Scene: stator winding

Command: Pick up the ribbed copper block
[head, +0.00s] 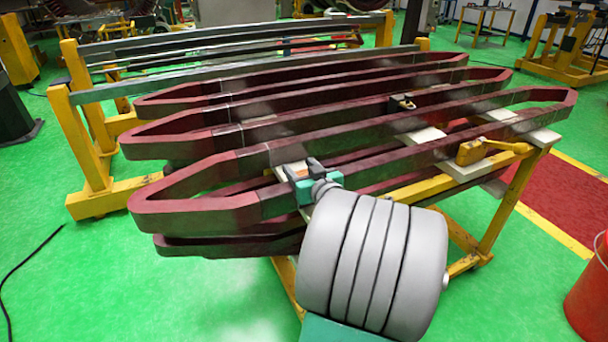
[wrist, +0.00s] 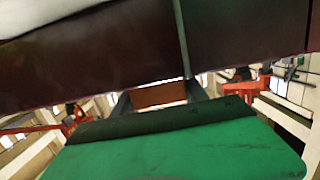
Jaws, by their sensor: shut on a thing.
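My gripper (head: 308,178) is at the near side of the dark red coils, beside the front coil's upper bar, at the end of my arm. In the wrist view its two dark fingers (wrist: 158,97) stand on either side of a copper-brown block (wrist: 158,94), and they are shut on it. Only one face of the block shows there; its ribs cannot be made out. In the head view the block is hidden by the gripper. Whether it still touches a coil or board below cannot be told.
Several long dark red coils (head: 200,212) lie on a yellow stand (head: 505,205). A yellow mallet-like tool (head: 490,150) rests on a pale board (head: 465,170). A small black and brass piece (head: 402,104) sits on a coil farther back. A red bucket (head: 588,295) stands at right.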

